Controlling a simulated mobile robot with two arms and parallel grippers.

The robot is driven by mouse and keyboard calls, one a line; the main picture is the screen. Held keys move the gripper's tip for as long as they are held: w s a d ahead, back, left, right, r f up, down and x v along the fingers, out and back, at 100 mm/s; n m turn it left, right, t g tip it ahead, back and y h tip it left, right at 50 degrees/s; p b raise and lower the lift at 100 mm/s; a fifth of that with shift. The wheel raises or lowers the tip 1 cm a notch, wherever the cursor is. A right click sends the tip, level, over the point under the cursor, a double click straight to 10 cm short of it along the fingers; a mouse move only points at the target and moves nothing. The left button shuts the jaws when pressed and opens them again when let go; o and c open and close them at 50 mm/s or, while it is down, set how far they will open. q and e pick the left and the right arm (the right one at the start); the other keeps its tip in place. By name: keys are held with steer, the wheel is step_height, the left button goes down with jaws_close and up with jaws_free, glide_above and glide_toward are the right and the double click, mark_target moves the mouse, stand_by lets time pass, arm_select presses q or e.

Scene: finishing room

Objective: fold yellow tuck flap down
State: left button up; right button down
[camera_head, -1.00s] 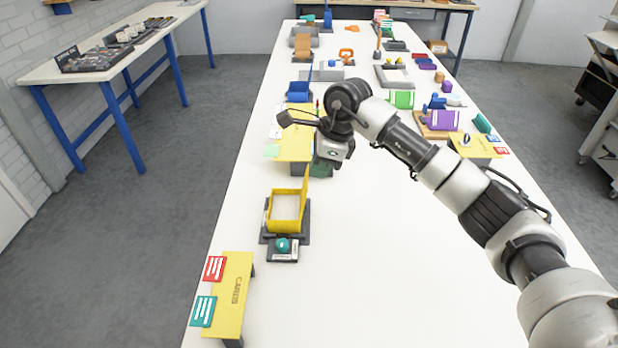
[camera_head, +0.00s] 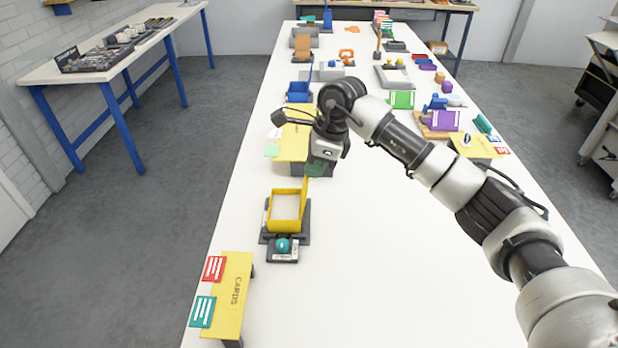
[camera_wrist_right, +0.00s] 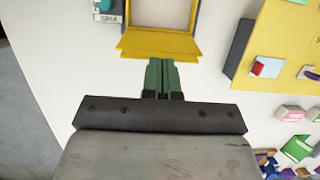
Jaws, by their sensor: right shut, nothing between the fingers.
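The yellow box (camera_head: 285,207) stands open on a dark base, with a pale inside. Its yellow tuck flap (camera_head: 305,190) stands up on the box's right side. In the right wrist view, the flap (camera_wrist_right: 158,46) crosses the top middle, below the box's pale opening. My right gripper (camera_head: 318,172) is just beyond the flap, toward the upper right in the head view. Its green fingers (camera_wrist_right: 159,62) are shut and empty. Their tips lie right at the flap's edge in the wrist view; I cannot tell whether they touch. My left gripper is not in view.
A teal knob (camera_head: 282,245) sits in front of the box. A yellow cards stand (camera_head: 236,290) is nearer. The table (camera_head: 400,270) is clear to the right of the box.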

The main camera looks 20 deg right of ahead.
steer(key=shift+a, duration=0.1)
steer(key=shift+w+a+f, duration=0.1)
steer(key=shift+a, duration=0.15)
steer(key=shift+b, duration=0.35)
stand_by(0.3)
steer(key=shift+w+a+f, duration=0.1)
steer(key=shift+a+f, duration=0.1)
steer(key=shift+a, duration=0.15)
stand_by(0.3)
